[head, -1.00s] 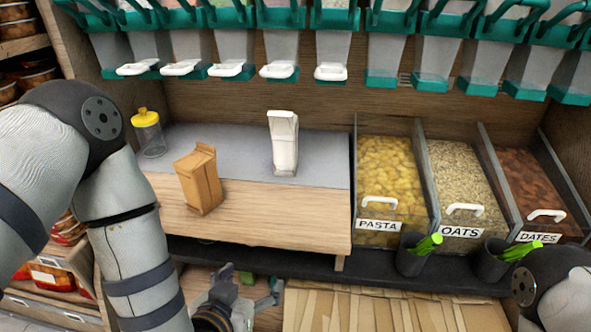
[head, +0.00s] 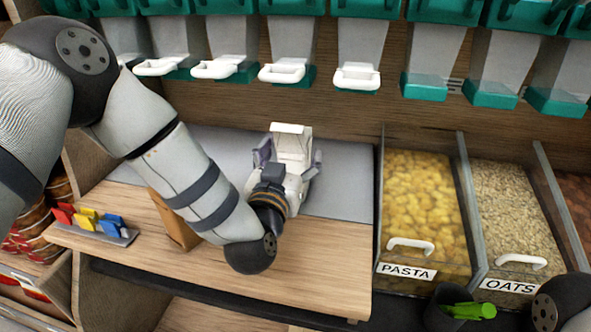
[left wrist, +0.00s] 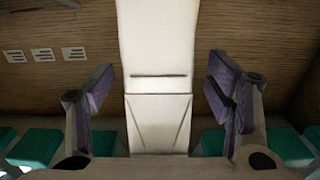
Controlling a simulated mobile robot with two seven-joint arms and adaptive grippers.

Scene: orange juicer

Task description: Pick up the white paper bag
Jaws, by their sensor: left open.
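The white paper bag (head: 292,143) stands upright on the grey mat at the back of the wooden counter. Its lower part is partly hidden by my left gripper (head: 288,160). The gripper is open, with one finger on each side of the bag. In the left wrist view the white bag (left wrist: 158,90) stands between the open fingers of my left gripper (left wrist: 160,92), with a gap visible on both sides. Of my right side only an arm part shows at the lower right of the head view; its gripper is not seen.
A rack of coloured clips (head: 95,222) lies at the left. Dispensers with white handles (head: 283,73) hang above. The pasta bin (head: 420,200) and oats bin (head: 513,205) stand to the right.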

